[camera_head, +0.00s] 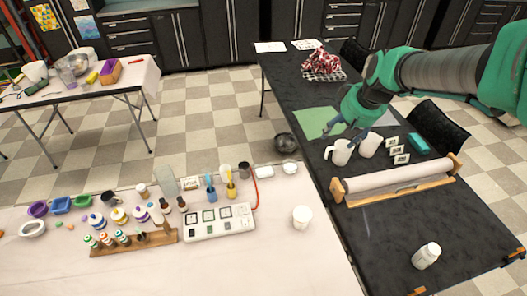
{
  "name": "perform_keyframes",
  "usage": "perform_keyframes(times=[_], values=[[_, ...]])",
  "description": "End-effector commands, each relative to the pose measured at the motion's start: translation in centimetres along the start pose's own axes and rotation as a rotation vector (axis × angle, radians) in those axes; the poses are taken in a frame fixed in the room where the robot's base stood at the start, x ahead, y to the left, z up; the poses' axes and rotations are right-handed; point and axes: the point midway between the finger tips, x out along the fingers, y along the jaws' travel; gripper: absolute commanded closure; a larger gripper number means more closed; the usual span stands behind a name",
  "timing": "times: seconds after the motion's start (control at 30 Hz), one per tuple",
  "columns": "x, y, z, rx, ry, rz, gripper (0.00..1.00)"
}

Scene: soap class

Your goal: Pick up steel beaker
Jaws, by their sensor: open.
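My gripper (349,131) hangs at the end of my green and grey arm, over the black table at the right. Its fingers are apart, with nothing seen between them. Just below and in front of it stand a pale pitcher with a handle (341,153) and a pale cylindrical cup (370,145). A small dark grey metallic cup (243,169) stands at the back of the white table, well left of my gripper. I cannot tell for sure which vessel is the steel beaker. Whether the fingers touch the pitcher is unclear.
A paper roll on a wooden holder (400,183) lies in front of the pitcher. Small labelled cards (397,150) stand to its right. A white bottle (426,256) is at the near right. Soap supplies crowd the white table (290,265), whose front right is mostly clear.

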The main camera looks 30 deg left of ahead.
Motion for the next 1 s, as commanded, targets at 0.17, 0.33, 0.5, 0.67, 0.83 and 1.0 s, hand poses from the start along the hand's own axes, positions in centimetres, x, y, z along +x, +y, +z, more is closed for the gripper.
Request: perform_keyframes(times=[0.17,0.33,0.5,0.67,0.83,1.0], values=[[5.5,-3.2,-3.4,-0.076,-0.011,-0.036,0.36],[10.7,-6.6,-6.0,-0.148,-0.016,-0.068,0.36],[16.1,-10.3,-8.1,-0.218,-0.021,-0.098,0.36],[21.4,-14.3,-9.4,-0.285,-0.026,-0.125,0.36],[27.0,-18.8,-10.2,-0.354,-0.029,-0.153,0.36],[31.4,-22.5,-10.2,-0.409,-0.033,-0.174,0.36]])
